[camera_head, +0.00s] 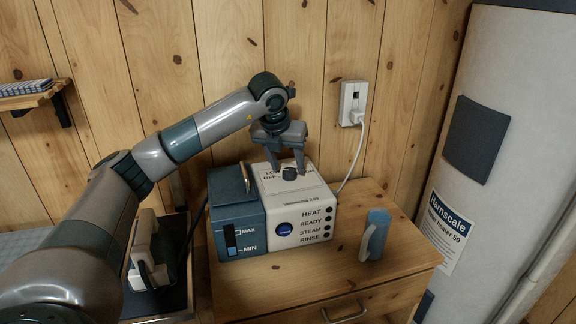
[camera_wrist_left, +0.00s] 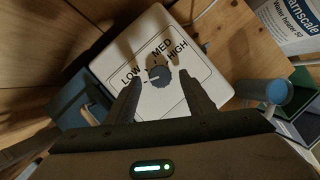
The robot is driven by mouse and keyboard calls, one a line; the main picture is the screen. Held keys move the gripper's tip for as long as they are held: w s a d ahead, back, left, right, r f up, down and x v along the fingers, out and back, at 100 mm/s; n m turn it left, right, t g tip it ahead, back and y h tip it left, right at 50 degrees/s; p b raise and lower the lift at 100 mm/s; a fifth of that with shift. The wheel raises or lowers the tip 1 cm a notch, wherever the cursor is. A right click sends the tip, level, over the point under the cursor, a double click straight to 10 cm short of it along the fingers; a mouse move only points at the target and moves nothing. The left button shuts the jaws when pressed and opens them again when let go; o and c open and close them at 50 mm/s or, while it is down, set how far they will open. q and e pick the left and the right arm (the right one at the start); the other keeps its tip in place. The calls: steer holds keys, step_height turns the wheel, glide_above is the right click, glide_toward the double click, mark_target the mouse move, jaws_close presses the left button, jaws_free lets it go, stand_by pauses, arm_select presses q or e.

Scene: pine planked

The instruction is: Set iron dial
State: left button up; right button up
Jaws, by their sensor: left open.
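The iron station (camera_head: 292,205) is a white and blue box on the wooden cabinet. Its dark round dial (camera_head: 289,173) sits on the white top face; the wrist view shows the dial (camera_wrist_left: 158,76) with LOW, MED and HIGH printed around it. A small light mark shows on the dial's left side, towards LOW, though the exact setting is hard to tell. My left gripper (camera_head: 287,167) points down over the dial, open, with one finger on each side of it. In the wrist view a gap shows between the fingers and the dial. My right gripper is not in view.
The iron (camera_head: 147,250) rests left of the station on a dark stand. A blue cylinder with a pale handle (camera_head: 377,236) stands at the cabinet's (camera_head: 340,280) right. A cord runs to the wall outlet (camera_head: 353,103). The water heater (camera_head: 470,150) stands at right.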

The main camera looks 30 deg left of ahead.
arm_select(q)
steer(key=shift+w+f, duration=0.25)
steer(key=shift+f, duration=0.5)
steer(key=c, duration=1.1)
steer(key=shift+o, duration=0.2)
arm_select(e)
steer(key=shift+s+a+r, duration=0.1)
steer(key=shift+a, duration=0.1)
